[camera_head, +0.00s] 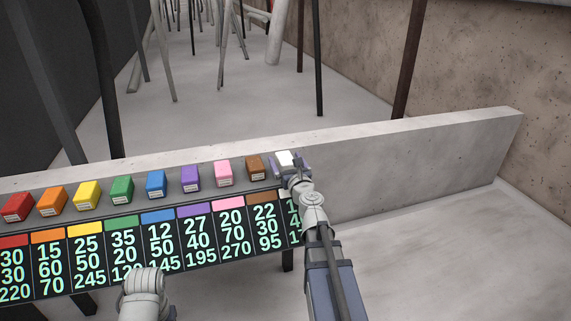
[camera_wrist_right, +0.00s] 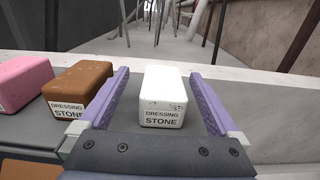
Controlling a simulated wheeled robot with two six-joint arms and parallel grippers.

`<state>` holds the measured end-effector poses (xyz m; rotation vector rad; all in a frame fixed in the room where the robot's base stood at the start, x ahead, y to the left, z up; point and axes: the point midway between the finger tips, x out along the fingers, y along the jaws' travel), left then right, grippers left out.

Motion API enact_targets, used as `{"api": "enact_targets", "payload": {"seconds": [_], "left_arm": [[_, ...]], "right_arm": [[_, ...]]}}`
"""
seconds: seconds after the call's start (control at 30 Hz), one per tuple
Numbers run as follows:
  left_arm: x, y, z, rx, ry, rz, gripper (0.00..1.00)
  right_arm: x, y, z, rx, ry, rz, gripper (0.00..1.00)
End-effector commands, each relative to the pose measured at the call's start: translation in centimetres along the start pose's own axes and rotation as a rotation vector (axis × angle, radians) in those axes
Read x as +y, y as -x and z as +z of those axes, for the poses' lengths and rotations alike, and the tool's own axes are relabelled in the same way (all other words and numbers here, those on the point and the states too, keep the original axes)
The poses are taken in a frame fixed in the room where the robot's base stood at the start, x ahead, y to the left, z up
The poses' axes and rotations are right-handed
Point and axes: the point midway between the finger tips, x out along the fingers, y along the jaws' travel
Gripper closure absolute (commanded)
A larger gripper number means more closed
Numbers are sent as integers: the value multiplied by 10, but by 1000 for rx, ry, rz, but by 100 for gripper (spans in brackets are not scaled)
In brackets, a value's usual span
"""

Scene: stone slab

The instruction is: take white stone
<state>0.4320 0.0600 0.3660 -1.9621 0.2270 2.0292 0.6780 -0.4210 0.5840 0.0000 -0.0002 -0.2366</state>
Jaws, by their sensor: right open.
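The white stone (camera_head: 285,158) sits at the right end of a row of coloured stones on the ledge. In the right wrist view the white stone (camera_wrist_right: 163,97), labelled "DRESSING STONE", stands between the two purple fingers of my right gripper (camera_wrist_right: 165,100). The fingers are spread, with a gap on each side of the stone. In the head view my right gripper (camera_head: 289,168) is at the stone and partly covers it. A rounded grey part of my left arm (camera_head: 145,290) shows at the bottom; its fingers cannot be made out.
A brown stone (camera_wrist_right: 80,88) stands just left of the left finger, with a pink stone (camera_wrist_right: 24,80) beyond it. More coloured stones line the ledge to the left. A number board (camera_head: 180,240) hangs below them. A low stone wall (camera_head: 420,150) runs behind.

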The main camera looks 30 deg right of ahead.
Motion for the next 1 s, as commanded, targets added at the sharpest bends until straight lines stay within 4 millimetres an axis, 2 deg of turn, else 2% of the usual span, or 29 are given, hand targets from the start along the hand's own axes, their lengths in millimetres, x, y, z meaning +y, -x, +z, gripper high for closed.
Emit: {"api": "enact_targets", "payload": {"seconds": [0.3, 0.6, 1.0], "left_arm": [[0, -2, 0, 0, 0, 0, 50], [0, -2, 0, 0, 0, 0, 50], [0, -2, 0, 0, 0, 0, 50]], "right_arm": [[-5, -45, -2, 0, 0, 1, 3], [-4, -48, -2, 0, 0, 1, 4], [-4, -48, -2, 0, 0, 1, 49]]}}
